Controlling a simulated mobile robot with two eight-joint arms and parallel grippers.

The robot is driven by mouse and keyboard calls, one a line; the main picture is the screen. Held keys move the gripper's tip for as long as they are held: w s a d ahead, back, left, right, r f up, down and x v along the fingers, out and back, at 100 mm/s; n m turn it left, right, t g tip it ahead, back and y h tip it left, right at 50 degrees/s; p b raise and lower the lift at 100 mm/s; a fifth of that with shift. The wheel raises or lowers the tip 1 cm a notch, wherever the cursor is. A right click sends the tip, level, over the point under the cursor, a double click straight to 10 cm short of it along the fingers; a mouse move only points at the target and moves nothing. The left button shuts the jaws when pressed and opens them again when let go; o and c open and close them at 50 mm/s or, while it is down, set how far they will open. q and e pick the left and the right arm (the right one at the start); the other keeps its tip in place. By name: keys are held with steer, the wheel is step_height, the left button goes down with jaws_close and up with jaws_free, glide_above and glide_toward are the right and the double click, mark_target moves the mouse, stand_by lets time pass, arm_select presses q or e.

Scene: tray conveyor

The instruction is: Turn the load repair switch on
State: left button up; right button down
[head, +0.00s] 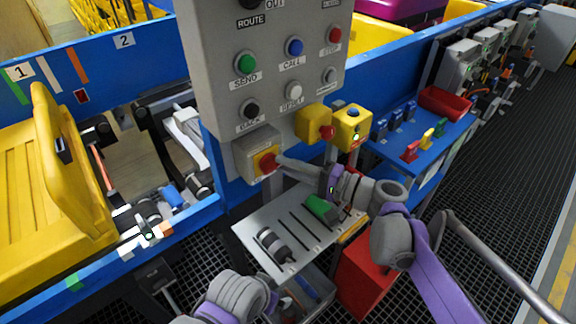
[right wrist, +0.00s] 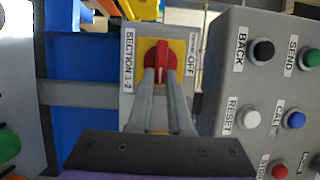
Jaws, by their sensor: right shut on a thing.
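A red rotary switch knob (head: 266,162) sits on a yellow plate on a small grey box (head: 243,157), below the big control panel. In the right wrist view the red knob (right wrist: 161,64) stands lengthwise up and down in the picture. The labels beside it read "SECTION 1-2" and, partly legible, "OFF"; I cannot read "load repair" there. My right gripper (head: 277,161) reaches the knob from the right. In the right wrist view its fingers (right wrist: 161,78) are shut on the knob and hide its lower part.
The grey control panel (head: 215,75) with several push buttons stands just above. A yellow box with a red button (head: 326,132) and another yellow box (head: 352,125) are close on the right. A metal shelf (head: 260,228) with tools lies below. A yellow tray (head: 60,210) is at left.

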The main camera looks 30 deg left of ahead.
stand_by(0.3)
steer(key=c, duration=0.8)
jaws_free()
steer(key=shift+c, duration=0.2)
steer(key=shift+d, duration=0.1)
steer(key=d, duration=1)
steer(key=shift+d, duration=0.35)
steer(key=s+d+f+t+h+p, duration=0.1)
steer(key=s+d+h+p, duration=0.3)
steer(key=d, duration=0.6)
steer(key=s+d+f+t+h+p, duration=0.2)
steer(key=s+d+f+h+p, duration=0.2)
steer(key=s+d+h, duration=0.3)
steer(key=s+d+f+t+h+p, duration=0.2)
steer(key=s+d+h, duration=0.4)
steer(key=d, duration=0.7)
steer(key=shift+s+f+h+p, duration=0.35)
steer(key=shift+h+p, duration=0.15)
steer(key=shift+p, duration=0.4)
